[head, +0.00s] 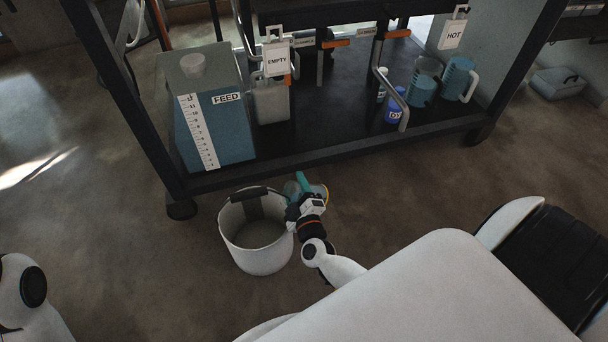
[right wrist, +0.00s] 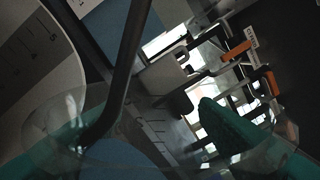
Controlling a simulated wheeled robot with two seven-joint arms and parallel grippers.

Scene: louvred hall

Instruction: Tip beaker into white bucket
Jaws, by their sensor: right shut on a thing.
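The white bucket (head: 262,262) stands on the floor in front of the cart, open at the top, with a dark handle grip across its far rim. My right gripper (head: 303,184), with teal fingers, is just right of the bucket's rim and shut on the beaker (head: 321,192). In the head view the beaker is mostly hidden by the gripper. In the right wrist view the clear wall of the beaker (right wrist: 65,112) crosses between the teal fingers, with blue at the bottom. I cannot tell how far it is tilted. My left gripper is out of view.
The dark cart shelf (head: 325,130) is behind the bucket. It holds a FEED tank (head: 225,135), a grey jug (head: 272,103) and blue-filled jugs (head: 424,88). A cart wheel (head: 182,209) is left of the bucket. The floor left of it is clear.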

